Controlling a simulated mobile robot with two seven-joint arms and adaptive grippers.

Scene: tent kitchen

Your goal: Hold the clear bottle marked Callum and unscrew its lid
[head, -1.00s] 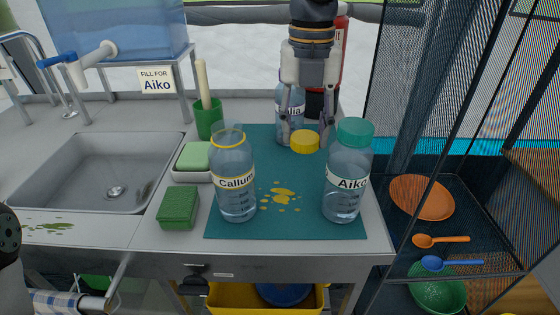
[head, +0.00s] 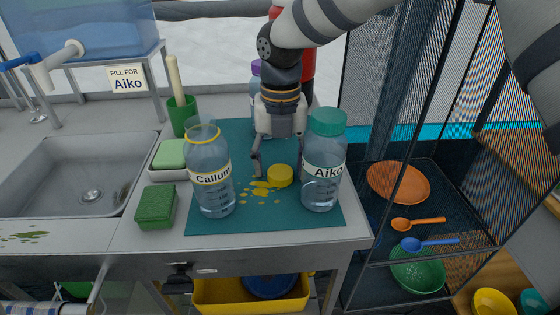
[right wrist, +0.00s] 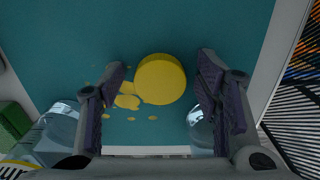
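The clear bottle marked Callum (head: 212,180) stands upright on the left of the teal mat (head: 285,218). Its neck is open, with a yellow ring around it and no lid on it. A round yellow lid (head: 280,176) is at the mat's middle, right of that bottle; it also shows in the right wrist view (right wrist: 160,79). My right gripper (head: 277,165) points down over the lid. In the right wrist view its fingers (right wrist: 163,85) are open on either side of the lid, with a gap at each side. My left gripper is out of view.
The bottle marked Aiko (head: 323,175), with a green lid, stands close right of the yellow lid. A purple-lidded bottle (head: 257,92) stands behind my gripper. Yellow splatter (head: 262,190) lies on the mat. A green sponge (head: 156,206) and the sink (head: 90,170) are left.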

